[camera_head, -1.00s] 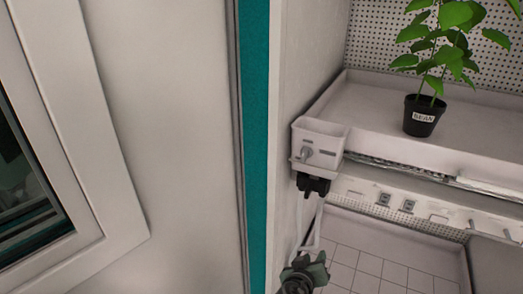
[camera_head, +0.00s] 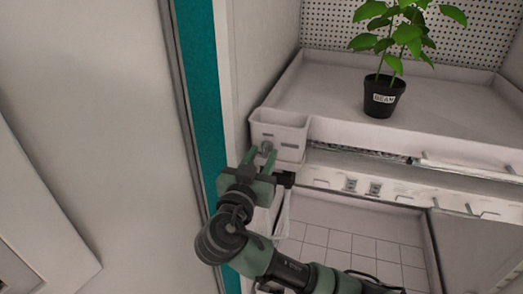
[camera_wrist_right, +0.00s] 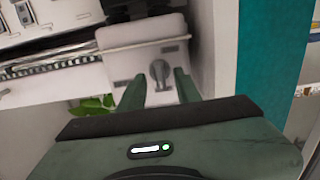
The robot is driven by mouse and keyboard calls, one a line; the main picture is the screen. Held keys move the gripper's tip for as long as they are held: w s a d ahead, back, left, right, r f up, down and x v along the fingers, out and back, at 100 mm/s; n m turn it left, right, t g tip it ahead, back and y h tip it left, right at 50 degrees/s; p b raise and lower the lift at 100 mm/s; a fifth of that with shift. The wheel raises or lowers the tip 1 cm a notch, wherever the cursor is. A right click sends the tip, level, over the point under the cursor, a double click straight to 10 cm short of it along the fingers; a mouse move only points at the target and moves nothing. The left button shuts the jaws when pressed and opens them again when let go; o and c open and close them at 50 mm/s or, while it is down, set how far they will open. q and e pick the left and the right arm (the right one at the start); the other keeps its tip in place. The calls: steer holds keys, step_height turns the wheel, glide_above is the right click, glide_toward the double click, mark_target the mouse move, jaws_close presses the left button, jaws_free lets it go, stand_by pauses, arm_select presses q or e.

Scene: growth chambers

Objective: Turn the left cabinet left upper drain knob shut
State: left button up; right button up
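The drain knob (camera_wrist_right: 160,72) is a small grey lever on the front of a white drain box (camera_head: 281,131) at the left front corner of the upper tray. In the head view the knob (camera_head: 266,147) is partly covered by my right gripper (camera_head: 261,156). That gripper is open, its two green fingers pointing at the box front. In the right wrist view the fingers (camera_wrist_right: 156,88) stand on either side of the knob's lower end, with gaps between; contact cannot be seen. My left gripper is not in view.
A potted bean plant (camera_head: 383,97) stands on the upper tray (camera_head: 335,105). A rail with small fittings (camera_head: 363,186) runs below the tray. The teal door edge (camera_head: 199,85) and a big pale door panel (camera_head: 90,90) are close on the left.

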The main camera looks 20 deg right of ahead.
steer(key=shift+w+d, duration=0.15)
steer(key=shift+w, duration=0.05)
jaws_close()
